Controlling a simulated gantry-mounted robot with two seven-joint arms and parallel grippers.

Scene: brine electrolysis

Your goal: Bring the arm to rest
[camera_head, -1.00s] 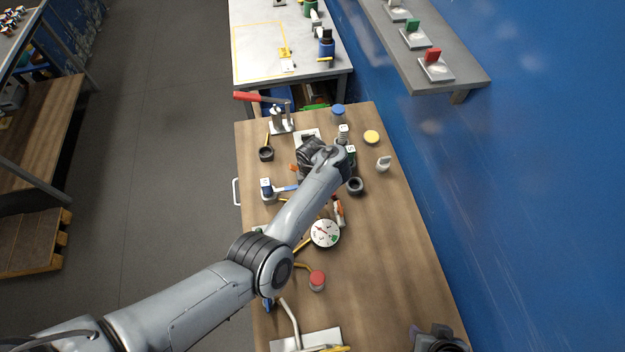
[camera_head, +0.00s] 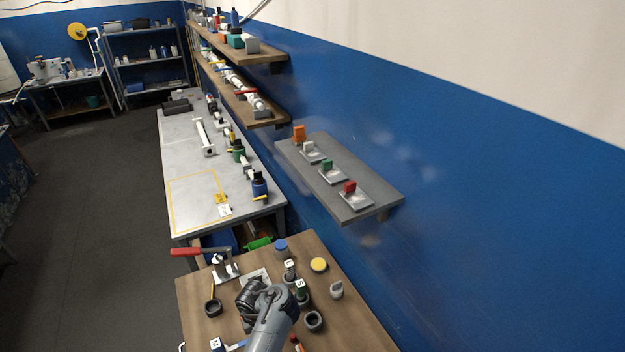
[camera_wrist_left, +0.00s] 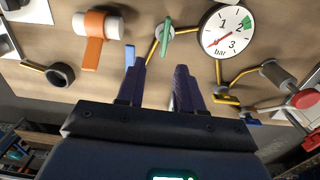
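My left arm (camera_head: 270,317) reaches over the wooden bench (camera_head: 355,318) in the head view; its gripper is hidden there. In the left wrist view my left gripper (camera_wrist_left: 160,75) shows two dark fingers apart with nothing between them. Beyond the fingers, a green-handled valve (camera_wrist_left: 165,38), a white pressure gauge (camera_wrist_left: 227,31) and a white cylinder with an orange band (camera_wrist_left: 96,28) sit on the bench. A short blue piece (camera_wrist_left: 129,56) shows beside one fingertip. My right gripper is not in view.
A red-handled press (camera_head: 222,262), a black ring (camera_head: 313,321), a yellow-lidded jar (camera_head: 319,265) and a blue-capped jar (camera_head: 281,248) stand around the arm. A grey wall shelf (camera_head: 375,197) holds small coloured blocks. A grey table (camera_head: 182,150) lies beyond; the floor at left is clear.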

